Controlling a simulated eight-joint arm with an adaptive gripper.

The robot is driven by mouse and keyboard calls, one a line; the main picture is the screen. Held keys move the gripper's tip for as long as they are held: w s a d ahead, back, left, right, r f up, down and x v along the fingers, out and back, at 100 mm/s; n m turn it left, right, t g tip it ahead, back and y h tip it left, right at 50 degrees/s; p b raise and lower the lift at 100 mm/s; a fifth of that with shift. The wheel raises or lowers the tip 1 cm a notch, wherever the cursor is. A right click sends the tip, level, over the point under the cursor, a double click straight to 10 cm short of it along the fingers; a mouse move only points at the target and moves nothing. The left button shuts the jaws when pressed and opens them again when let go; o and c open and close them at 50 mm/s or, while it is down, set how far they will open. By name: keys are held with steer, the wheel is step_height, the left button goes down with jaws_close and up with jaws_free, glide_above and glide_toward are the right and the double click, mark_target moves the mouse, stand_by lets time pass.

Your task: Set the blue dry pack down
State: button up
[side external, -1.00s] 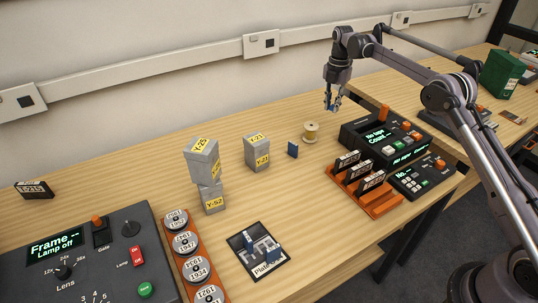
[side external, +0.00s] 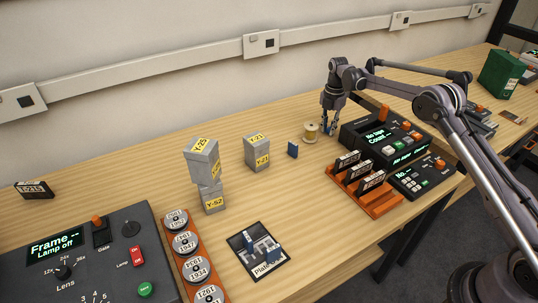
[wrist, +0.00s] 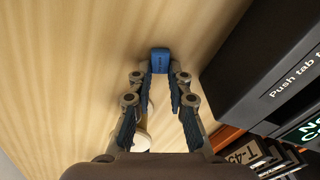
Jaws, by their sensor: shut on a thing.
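My gripper (side external: 329,128) is low behind the black counter machine, beside the wooden spool. In the wrist view my gripper (wrist: 161,80) is shut on the blue dry pack (wrist: 160,58), a small blue block between the fingertips. The pack is hard to tell from the blue finger pads in the side view. I cannot tell whether its underside touches the table. A second small blue pack (side external: 293,150) stands on the table left of the spool.
The spool (side external: 310,132) is just left of my gripper. The counter machine (side external: 372,135) is close on the right, with an orange rack (side external: 370,200) in front. Grey boxes (side external: 257,152) stand further left. Bare wood (wrist: 75,65) lies left of the pack.

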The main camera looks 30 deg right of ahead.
steer(key=shift+f, duration=0.1)
steer(key=o, duration=0.8)
steer(key=shift+c, duration=0.2)
step_height(320, 180, up, 12)
step_height(320, 180, up, 9)
steer(key=m+t, duration=0.2)
steer(key=m, duration=0.3)
glide_above(328, 130)
steer(key=s+a, duration=0.4)
steer(key=s+a+r+m+t, duration=0.1)
steer(key=s+a+r+m, duration=0.2)
steer(key=s, duration=0.2)
steer(key=s+a+r+m+t, duration=0.1)
steer(key=s+a+r+m, duration=0.15)
steer(key=s, duration=0.25)
steer(key=s+a+f+m+t, duration=0.1)
steer(key=s+f+m, duration=0.3)
steer(key=s, duration=0.6)
steer(key=s+a+f+m+t, duration=0.2)
steer(key=s+a+f+m, duration=0.2)
steer(key=s+m, duration=0.4)
steer(key=s, duration=0.3)
steer(key=shift+f, duration=0.35)
